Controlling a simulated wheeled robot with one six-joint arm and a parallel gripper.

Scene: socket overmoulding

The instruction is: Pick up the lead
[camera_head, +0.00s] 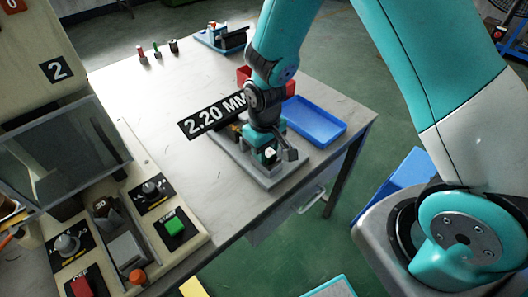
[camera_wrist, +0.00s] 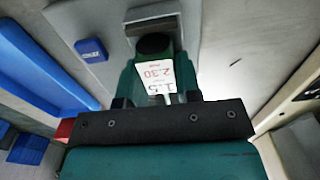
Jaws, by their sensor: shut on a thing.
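My gripper (camera_head: 267,152) is low over the grey fixture plate (camera_head: 283,173) near the right end of the table. In the wrist view, my gripper (camera_wrist: 153,62) is shut around a dark round part. I take this as the lead (camera_wrist: 153,43), mostly hidden between the teal fingers. A white tag (camera_wrist: 158,76) printed 2.30 and 1.5 shows between the fingers. The tag is a small white patch in the head view. I cannot tell whether the lead touches the plate.
A blue tray (camera_head: 316,120) and a red bin (camera_head: 243,75) stand close behind my gripper. A black 2.20 MM sign (camera_head: 213,115) is beside it. A machine with a green button (camera_head: 175,227) stands at the left. The table's left middle (camera_head: 150,90) is clear.

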